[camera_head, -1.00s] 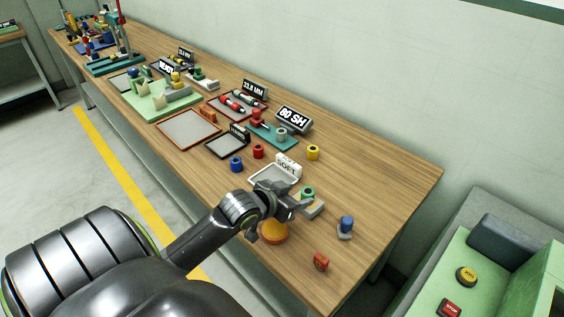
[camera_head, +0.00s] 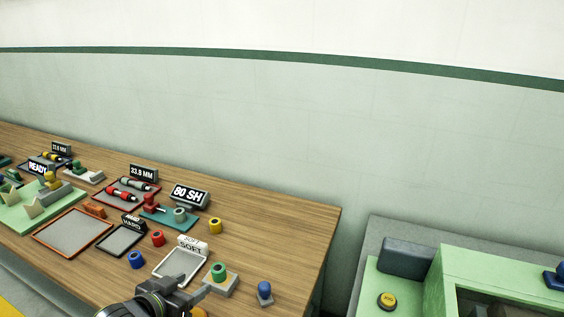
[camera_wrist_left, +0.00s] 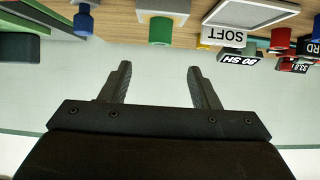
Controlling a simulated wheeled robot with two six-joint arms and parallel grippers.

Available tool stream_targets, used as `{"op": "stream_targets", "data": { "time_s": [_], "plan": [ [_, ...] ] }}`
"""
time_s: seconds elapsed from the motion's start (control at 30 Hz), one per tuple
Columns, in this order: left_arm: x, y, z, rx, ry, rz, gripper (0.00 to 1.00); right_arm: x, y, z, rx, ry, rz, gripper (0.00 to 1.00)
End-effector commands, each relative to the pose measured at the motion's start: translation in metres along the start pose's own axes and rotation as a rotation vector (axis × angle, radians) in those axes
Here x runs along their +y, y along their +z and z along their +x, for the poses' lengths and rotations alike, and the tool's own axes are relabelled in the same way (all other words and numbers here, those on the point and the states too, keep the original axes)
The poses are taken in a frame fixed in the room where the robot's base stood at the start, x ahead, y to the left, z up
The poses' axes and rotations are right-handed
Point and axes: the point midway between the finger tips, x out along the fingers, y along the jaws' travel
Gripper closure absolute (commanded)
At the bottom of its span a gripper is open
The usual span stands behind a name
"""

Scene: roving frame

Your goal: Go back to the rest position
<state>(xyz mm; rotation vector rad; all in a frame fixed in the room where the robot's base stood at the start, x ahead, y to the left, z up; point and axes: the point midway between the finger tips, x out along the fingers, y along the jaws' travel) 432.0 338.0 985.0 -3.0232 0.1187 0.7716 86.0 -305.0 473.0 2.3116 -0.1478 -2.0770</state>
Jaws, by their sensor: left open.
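My left gripper (camera_head: 198,296) is at the bottom of the head view, low over the near part of the wooden bench (camera_head: 285,222). In the left wrist view its two fingers (camera_wrist_left: 156,85) are spread apart with nothing between them. A green bushing on a grey block (camera_head: 219,272) stands just beyond the fingers in the head view; it also shows above them in the left wrist view (camera_wrist_left: 160,28). A blue knob-like piece (camera_head: 265,289) stands to the right of it. My right gripper does not show.
A tray with a SOFT sign (camera_head: 177,262) lies left of the green bushing. Blue (camera_head: 136,260), red (camera_head: 158,238) and yellow (camera_head: 215,226) bushings stand around it. An 80 SH display (camera_head: 190,195) stands behind. A green machine with a yellow button (camera_head: 387,301) is at right, across a gap.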

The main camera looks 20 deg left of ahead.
Motion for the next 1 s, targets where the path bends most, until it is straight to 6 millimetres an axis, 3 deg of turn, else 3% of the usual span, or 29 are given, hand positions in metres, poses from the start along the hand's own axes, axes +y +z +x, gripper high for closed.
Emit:
{"op": "stream_targets", "data": {
  "time_s": [0.13,0.27,0.4,0.5,0.73,1.0],
  "plan": [
    [0.002,0.011,-0.003,-0.03,-0.013,-0.002,0.44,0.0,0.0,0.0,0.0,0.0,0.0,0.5],
    [0.009,0.052,-0.017,-0.16,-0.069,-0.001,0.44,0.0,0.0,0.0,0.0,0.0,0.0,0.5],
    [0.021,0.107,-0.046,-0.366,-0.139,0.001,0.44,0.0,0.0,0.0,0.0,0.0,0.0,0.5],
    [0.03,0.137,-0.068,-0.494,-0.171,-0.003,0.44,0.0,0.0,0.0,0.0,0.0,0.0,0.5],
    [0.053,0.188,-0.122,-0.761,-0.209,-0.036,0.44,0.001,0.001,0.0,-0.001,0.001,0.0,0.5],
    [0.041,0.241,-0.069,-0.784,-0.202,-0.032,0.44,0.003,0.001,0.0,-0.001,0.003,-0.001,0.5]
  ]
}}
